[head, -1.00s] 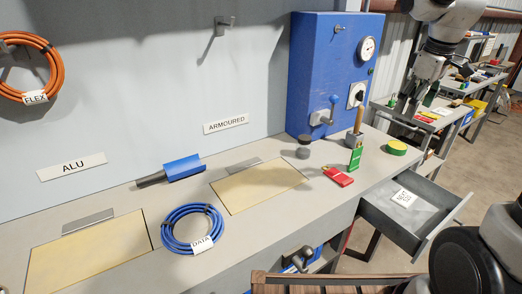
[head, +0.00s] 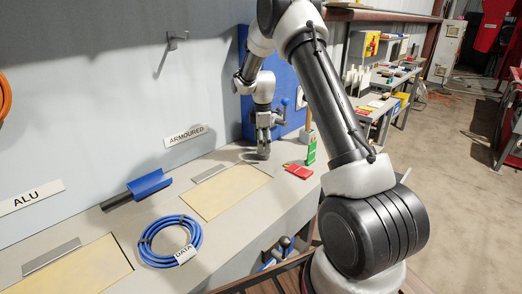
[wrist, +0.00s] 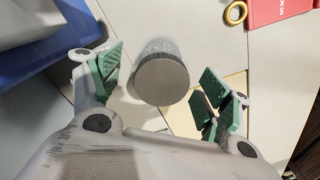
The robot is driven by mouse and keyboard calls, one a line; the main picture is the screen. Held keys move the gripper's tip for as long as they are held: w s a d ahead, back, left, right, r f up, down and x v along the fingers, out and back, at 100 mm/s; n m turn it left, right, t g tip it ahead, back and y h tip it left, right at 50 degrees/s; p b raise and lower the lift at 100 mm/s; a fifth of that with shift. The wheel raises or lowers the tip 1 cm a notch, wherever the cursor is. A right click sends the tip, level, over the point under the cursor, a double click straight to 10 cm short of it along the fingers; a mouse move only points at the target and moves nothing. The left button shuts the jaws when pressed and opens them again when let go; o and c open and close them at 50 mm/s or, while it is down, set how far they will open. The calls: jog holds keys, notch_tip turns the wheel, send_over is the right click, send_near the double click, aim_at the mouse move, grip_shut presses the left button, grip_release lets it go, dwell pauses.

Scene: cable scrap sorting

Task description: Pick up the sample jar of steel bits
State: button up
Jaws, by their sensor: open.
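The sample jar (wrist: 163,78) shows in the wrist view as a clear-sided jar with a round, dark grey lid facing the camera. My gripper (wrist: 162,84) is open, with green ridged pads on the left and right of the jar and gaps visible on both sides. In the head view my gripper (head: 263,143) points down at the bench beside the blue cabinet, past the armoured hatch. The jar is mostly hidden by the gripper there. Its contents cannot be made out.
The blue cabinet (head: 246,110) stands close behind.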

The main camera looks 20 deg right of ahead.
jog(key=f, duration=0.4)
jog(key=shift+s+d, duration=0.1)
jog(key=shift+d, duration=0.1)
jog(key=shift+r, duration=0.1)
jog(key=c, duration=1.3)
jog(key=shift+r, duration=0.1)
